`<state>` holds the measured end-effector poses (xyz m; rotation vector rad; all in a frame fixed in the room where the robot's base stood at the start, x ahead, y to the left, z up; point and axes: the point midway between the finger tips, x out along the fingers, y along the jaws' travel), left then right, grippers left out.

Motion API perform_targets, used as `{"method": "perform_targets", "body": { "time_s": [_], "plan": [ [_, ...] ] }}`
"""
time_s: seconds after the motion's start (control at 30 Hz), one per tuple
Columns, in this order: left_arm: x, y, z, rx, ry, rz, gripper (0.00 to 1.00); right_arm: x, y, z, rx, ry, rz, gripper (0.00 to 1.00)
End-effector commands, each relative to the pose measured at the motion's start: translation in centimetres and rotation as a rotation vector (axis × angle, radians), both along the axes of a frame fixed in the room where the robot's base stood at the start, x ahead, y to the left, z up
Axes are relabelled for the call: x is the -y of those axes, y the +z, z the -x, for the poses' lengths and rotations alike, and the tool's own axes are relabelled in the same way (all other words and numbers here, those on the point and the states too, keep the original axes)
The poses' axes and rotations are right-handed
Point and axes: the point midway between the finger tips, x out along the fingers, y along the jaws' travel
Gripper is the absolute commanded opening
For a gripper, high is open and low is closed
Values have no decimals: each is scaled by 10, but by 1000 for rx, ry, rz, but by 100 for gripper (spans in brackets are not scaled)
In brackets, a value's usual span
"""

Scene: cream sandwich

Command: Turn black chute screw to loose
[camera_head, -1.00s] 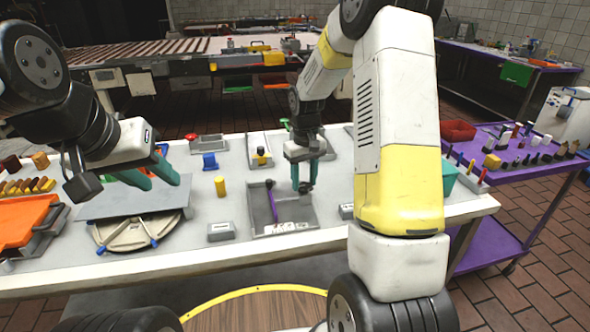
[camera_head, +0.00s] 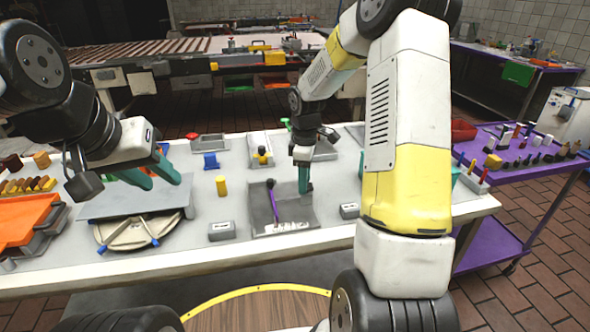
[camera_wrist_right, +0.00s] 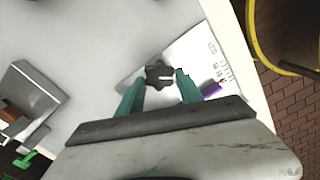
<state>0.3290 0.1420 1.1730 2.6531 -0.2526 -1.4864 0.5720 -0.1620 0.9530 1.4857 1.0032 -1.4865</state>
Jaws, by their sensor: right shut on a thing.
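The black chute screw (camera_wrist_right: 158,74) is a dark lobed knob with a white mark. In the right wrist view it sits between the teal fingertips of my right gripper (camera_wrist_right: 161,82), which is shut on it. In the head view my right gripper (camera_head: 304,185) points down at the right side of the grey chute tray (camera_head: 258,222) and hides the screw. A purple lever (camera_head: 274,208) with a black ball end leans in the tray. My left gripper (camera_head: 152,180) is open and empty above a grey plate on the left.
A grey labelled block (camera_head: 221,230) and a yellow cylinder (camera_head: 221,186) stand left of the tray. Another small grey block (camera_head: 348,210) stands to its right. A knob fixture (camera_head: 262,156) and a blue part (camera_head: 210,160) are behind. The table's front strip is clear.

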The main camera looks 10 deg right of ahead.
Motion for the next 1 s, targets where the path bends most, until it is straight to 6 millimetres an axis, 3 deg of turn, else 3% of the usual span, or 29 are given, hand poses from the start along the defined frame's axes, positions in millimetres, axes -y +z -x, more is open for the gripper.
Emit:
{"method": "perform_targets", "body": {
  "time_s": [0.4, 0.93, 0.97, 1.0],
  "plan": [
    [0, 0, 0, 0, 0, 0, 36, 0, 1, -1, 4, 171, 0, 2],
    [0, 0, 0, 0, 0, 0, 36, 0, 1, -1, 4, 190, 0, 2],
    [0, 0, 0, 0, 0, 0, 36, 0, 1, -1, 4, 190, 0, 48],
    [0, 0, 0, 0, 0, 0, 36, 0, 1, -1, 4, 190, 0, 56]
  ]
}}
